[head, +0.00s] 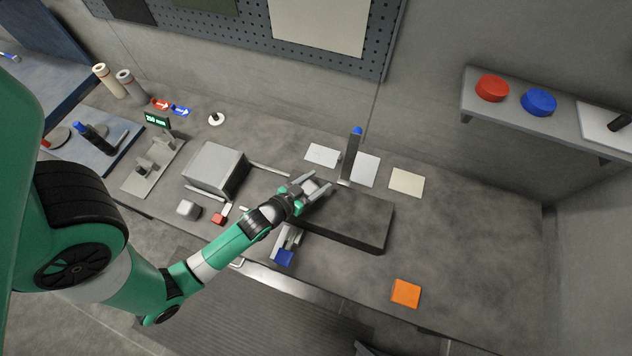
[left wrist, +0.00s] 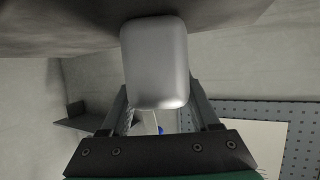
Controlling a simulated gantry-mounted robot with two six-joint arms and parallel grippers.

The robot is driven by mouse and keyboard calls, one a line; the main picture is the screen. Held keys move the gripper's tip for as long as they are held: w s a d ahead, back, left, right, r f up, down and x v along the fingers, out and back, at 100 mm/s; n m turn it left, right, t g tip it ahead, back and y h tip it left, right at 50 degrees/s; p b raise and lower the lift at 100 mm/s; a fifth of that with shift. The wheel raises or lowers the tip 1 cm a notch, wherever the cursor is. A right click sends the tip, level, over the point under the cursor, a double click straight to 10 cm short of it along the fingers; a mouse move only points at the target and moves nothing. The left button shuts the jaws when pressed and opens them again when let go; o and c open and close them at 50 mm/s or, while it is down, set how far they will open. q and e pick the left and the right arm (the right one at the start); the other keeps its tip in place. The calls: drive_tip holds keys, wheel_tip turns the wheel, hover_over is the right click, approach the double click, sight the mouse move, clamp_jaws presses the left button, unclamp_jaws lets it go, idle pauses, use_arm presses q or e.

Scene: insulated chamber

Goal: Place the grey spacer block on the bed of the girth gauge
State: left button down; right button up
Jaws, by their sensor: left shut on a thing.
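My left gripper (head: 316,187) is shut on a light grey block with rounded edges, which I take to be the grey spacer block (left wrist: 155,62). In the left wrist view the block sits between the two fingers. In the head view the fingers partly hide it, above the left end of a long dark slab. I cannot tell whether the block touches the slab. A flat grey plate with short posts and a lit green display, which looks like the girth gauge (head: 137,180), stands on the left of the bench. My right gripper is not in view.
A large grey box (head: 213,163) stands between the gauge and my gripper, with a small pale block (head: 188,209) in front. The dark slab (head: 360,218) lies under my gripper. A blue-tipped upright post (head: 351,158) stands just behind. The bench's right side is mostly clear.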

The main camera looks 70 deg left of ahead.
sight(307, 189)
use_arm(q)
drive_tip(key=shift+f, duration=0.15)
drive_tip(key=shift+c, duration=0.6)
unclamp_jaws()
drive_tip(key=shift+r, duration=0.3)
drive_tip(key=v, duration=0.6)
drive_tip(key=shift+s+d, duration=0.15)
drive_tip(key=shift+s, duration=0.15)
drive_tip(key=b+v, duration=0.1)
drive_tip(key=v, duration=0.3)
drive_tip(key=shift+s+d, duration=0.2)
drive_tip(key=shift+s, duration=0.05)
drive_tip(key=shift+s+d+r, duration=0.1)
drive_tip(key=shift+s+r, duration=0.2)
